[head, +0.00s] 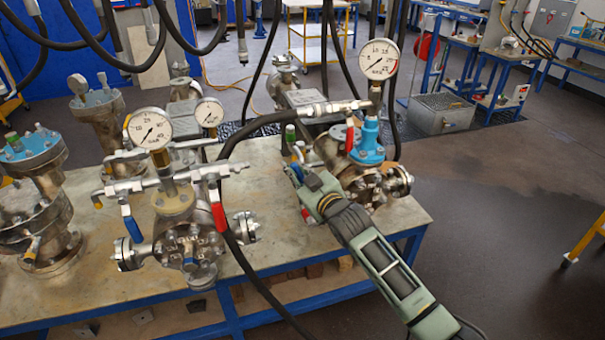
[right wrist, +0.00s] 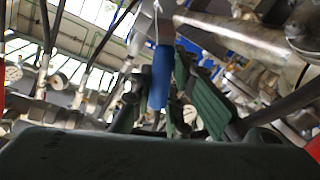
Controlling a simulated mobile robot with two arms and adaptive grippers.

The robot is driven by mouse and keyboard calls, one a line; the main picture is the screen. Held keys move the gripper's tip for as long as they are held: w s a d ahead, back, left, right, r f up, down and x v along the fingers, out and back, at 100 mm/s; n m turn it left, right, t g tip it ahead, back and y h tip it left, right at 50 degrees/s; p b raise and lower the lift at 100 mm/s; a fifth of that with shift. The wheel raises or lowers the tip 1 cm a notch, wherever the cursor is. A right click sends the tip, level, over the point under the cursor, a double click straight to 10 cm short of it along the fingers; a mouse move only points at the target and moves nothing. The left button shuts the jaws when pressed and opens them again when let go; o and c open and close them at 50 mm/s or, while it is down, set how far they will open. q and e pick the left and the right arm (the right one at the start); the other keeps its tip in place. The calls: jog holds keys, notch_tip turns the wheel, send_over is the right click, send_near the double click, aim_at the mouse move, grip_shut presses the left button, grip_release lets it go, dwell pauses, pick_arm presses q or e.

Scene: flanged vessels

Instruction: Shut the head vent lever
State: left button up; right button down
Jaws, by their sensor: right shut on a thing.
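The right vessel (head: 362,182), with flanged ports, a blue top fitting and a dial gauge (head: 378,59), stands on the bench. My right gripper (head: 294,168) reaches in at the left side of this vessel. In the right wrist view, a blue lever handle (right wrist: 161,78) hangs upright between the green fingers of my right gripper (right wrist: 163,100), which are shut on it. In the head view the gripper largely hides this lever. I cannot tell the valve's exact position. A red lever (head: 349,136) hangs on the same vessel's pipework. My left gripper is not in view.
The bench (head: 300,245) also carries a middle vessel (head: 187,235) with gauges and blue and red levers, and another vessel (head: 35,215) at the left. A black hose (head: 232,185) runs across the bench left of my right gripper.

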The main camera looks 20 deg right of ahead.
jog(key=shift+a+f+n, duration=0.1)
jog(key=shift+a+n, duration=0.25)
jog(key=shift+n, duration=0.15)
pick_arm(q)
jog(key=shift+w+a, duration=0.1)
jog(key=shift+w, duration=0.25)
pick_arm(e)
jog(key=a+f+n+h, duration=0.3)
jog(key=f+n, duration=0.3)
jog(key=n, duration=0.4)
jog(key=shift+a+f+g, duration=0.35)
jog(key=shift+g, duration=0.05)
jog(key=shift+f, duration=0.1)
jog(key=c, duration=1.7)
grip_release()
jog(key=shift+o, duration=0.2)
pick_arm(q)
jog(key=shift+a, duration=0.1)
pick_arm(e)
jog(key=shift+s, duration=0.1)
jog(key=s+r, duration=0.2)
jog(key=s, duration=0.9)
jog(key=shift+s+d+r, duration=0.2)
jog(key=shift+s+d, duration=0.05)
jog(key=shift+s, duration=0.1)
